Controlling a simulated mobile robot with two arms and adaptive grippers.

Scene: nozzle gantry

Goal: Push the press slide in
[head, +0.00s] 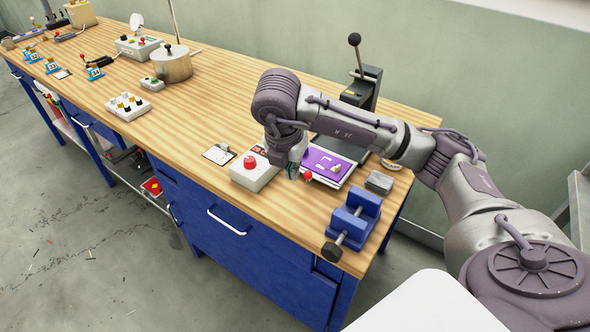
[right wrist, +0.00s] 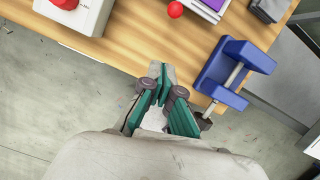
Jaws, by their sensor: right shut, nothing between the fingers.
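The press slide (head: 322,164) is a flat plate with a purple top carrying small pale pieces, and it sticks out from the base of the dark press (head: 362,88). A red ball knob (head: 308,176) is at its front; the knob also shows in the right wrist view (right wrist: 175,9), with a corner of the slide (right wrist: 212,5) at the top edge. My right gripper (head: 292,172) is shut and empty, just left of the red knob in the head view. In the right wrist view its fingertips (right wrist: 162,70) are apart from the knob. My left gripper is not in view.
A white box with a red button (head: 252,170) stands left of the slide. A blue vise (head: 352,220) sits at the table's front right corner, near a grey block (head: 379,182).

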